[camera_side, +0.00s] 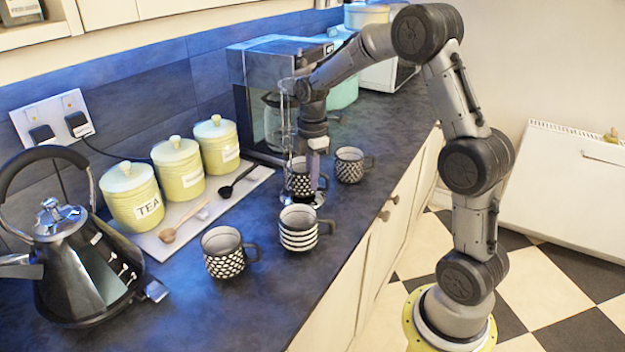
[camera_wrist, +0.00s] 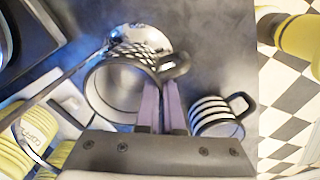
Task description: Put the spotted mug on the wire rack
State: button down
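A black mug with rows of pale spots (camera_side: 299,181) is at my gripper (camera_side: 312,158), by the round chrome base of the wire rack (camera_side: 318,200). In the wrist view the mug (camera_wrist: 105,95) is upright, with its handle to the right. My two purple fingers (camera_wrist: 161,95) are close together at its rim on the handle side and look shut on the wall. The chrome base (camera_wrist: 155,40) shows behind the mug. The rack's thin wire (camera_side: 284,118) rises beside the gripper. I cannot tell whether the mug touches the rack.
A striped mug (camera_side: 299,229) and a patterned mug (camera_side: 223,253) stand in front. Another patterned mug (camera_side: 349,165) stands at the right. The coffee maker (camera_side: 262,95) is behind.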

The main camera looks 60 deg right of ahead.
jog(key=shift+f, duration=0.25)
jog(key=shift+f, duration=0.15)
jog(key=c, duration=1.1)
grip_release()
jog(key=shift+o, duration=0.2)
